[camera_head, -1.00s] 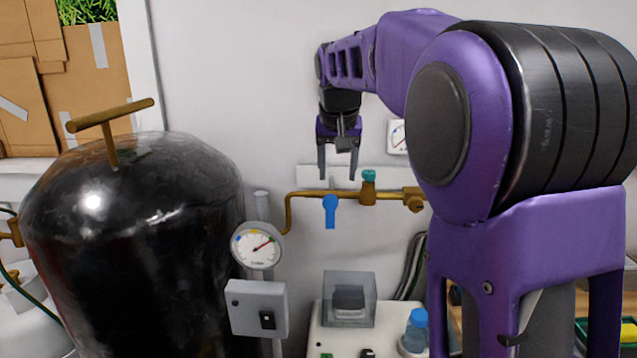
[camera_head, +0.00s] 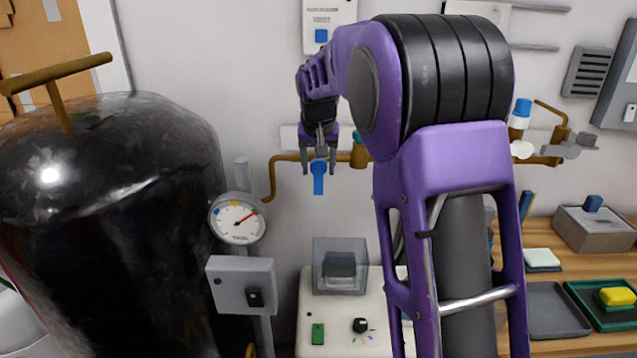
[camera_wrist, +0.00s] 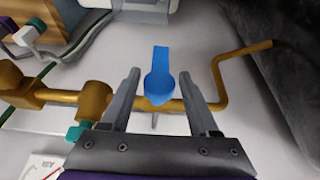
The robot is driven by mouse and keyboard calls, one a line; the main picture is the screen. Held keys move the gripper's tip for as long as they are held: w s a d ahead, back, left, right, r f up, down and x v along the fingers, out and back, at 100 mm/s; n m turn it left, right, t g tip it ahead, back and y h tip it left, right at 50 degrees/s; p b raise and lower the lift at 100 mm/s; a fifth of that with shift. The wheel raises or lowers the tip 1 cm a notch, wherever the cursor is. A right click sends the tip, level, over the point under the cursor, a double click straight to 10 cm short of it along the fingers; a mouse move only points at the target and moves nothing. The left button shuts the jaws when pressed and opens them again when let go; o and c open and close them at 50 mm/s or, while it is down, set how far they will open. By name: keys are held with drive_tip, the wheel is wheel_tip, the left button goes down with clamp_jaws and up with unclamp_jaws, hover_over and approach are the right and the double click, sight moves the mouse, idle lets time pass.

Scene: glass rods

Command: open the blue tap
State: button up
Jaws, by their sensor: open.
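The blue tap (camera_head: 319,177) is a lever handle on a brass pipe (camera_head: 285,158) along the white wall; it hangs straight down in the head view. My gripper (camera_head: 319,172) is open in front of the pipe, with one finger on each side of the blue handle. In the wrist view the blue tap (camera_wrist: 159,76) shows between the two open fingers of my gripper (camera_wrist: 158,90), with a gap on both sides. Nothing is held.
A teal-topped valve (camera_head: 359,148) sits on the same pipe just right of the gripper. A large black tank (camera_head: 110,210) stands at left, with a pressure gauge (camera_head: 237,219) beside it. A white unit with a clear box (camera_head: 340,265) stands below.

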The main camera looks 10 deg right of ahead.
sight(318, 174)
drive_tip(key=x, duration=0.5)
drive_tip(key=shift+w+f, duration=0.15)
drive_tip(key=shift+f, duration=0.1)
clamp_jaws()
idle(1.2)
